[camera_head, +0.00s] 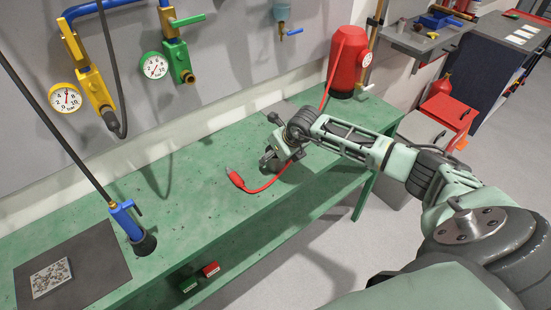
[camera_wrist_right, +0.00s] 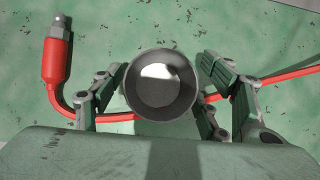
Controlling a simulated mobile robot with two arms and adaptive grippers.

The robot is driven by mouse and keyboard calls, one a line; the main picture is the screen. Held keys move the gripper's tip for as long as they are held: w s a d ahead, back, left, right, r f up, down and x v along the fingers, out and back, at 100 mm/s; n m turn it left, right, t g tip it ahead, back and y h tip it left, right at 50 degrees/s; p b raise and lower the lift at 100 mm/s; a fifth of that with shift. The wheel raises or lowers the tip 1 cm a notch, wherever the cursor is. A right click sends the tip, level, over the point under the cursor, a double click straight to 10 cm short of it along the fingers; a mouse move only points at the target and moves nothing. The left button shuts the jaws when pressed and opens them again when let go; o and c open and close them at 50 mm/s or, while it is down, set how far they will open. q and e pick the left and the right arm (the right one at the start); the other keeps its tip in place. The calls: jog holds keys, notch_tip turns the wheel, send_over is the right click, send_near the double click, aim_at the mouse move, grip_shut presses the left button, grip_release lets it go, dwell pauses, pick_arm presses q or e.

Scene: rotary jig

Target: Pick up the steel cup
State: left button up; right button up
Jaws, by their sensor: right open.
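The steel cup (camera_wrist_right: 161,86) shows from above in the right wrist view, its round mouth open toward the camera. It stands between the two fingers of my right gripper (camera_wrist_right: 165,84), which are open on either side of it. Small gaps seem to show at its sides, but I cannot tell for sure whether a finger touches it. In the head view my right gripper (camera_head: 279,145) is low over the green bench, and the cup is largely hidden by it. My left gripper is in neither view.
A red hose with a connector (camera_head: 237,180) lies on the green bench (camera_head: 200,205) close to the gripper, and passes behind the cup in the wrist view (camera_wrist_right: 54,60). A red cylinder (camera_head: 346,65) stands at the bench's far end. A blue tool (camera_head: 128,222) stands near a dark mat (camera_head: 95,255).

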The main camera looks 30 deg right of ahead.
jog(key=shift+c, duration=0.3)
jog(key=c, duration=1.2)
jog(key=shift+r, duration=0.1)
